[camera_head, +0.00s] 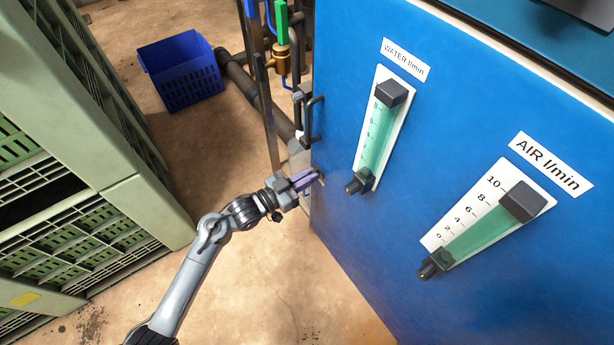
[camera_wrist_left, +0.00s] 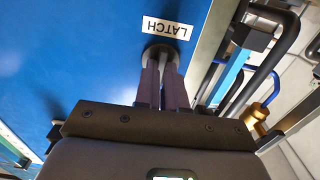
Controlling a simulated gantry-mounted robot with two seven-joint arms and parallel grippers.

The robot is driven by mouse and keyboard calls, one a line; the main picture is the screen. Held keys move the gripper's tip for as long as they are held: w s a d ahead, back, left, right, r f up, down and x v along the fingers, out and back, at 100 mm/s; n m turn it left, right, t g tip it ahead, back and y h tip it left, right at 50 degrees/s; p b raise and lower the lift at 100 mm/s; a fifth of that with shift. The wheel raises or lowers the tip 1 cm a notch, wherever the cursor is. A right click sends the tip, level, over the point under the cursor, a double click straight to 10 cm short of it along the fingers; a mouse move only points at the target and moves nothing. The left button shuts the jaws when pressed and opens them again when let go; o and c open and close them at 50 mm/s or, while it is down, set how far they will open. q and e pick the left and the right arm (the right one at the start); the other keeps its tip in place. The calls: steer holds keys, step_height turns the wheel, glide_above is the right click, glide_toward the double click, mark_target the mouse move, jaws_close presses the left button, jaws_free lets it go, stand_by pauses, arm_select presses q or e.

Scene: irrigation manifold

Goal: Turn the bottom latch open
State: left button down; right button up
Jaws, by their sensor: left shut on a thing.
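The blue cabinet (camera_head: 345,215) fills the right of the head view. My left gripper (camera_head: 309,179) reaches its lower left edge, below a black handle (camera_head: 312,118). In the left wrist view, the fingers of my left gripper (camera_wrist_left: 163,75) are shut on a round grey latch (camera_wrist_left: 157,50) on the blue panel. A white label reading LATCH (camera_wrist_left: 167,28) sits just above it, upside down in this view. The fingers hide most of the latch, so its turn angle cannot be told. My right gripper is in neither view.
A water gauge (camera_head: 376,135) and an air gauge (camera_head: 480,228) are on the cabinet face. Pipes with a green-handled brass valve (camera_head: 281,50) stand behind its left edge. Green crates (camera_head: 90,180) stand at the left, with bare floor between. A blue crate (camera_head: 180,72) lies farther back.

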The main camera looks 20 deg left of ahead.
arm_select(q)
steer(key=shift+w+a+f+n+p, duration=0.1)
steer(key=shift+n+p, duration=4.2)
steer(key=shift+n, duration=0.2)
steer(key=shift+w+a+f+n+p, duration=0.1)
steer(key=shift+n+p, duration=4.15)
steer(key=shift+n, duration=0.25)
steer(key=shift+s, duration=0.1)
steer(key=c, duration=1.2)
jaws_free()
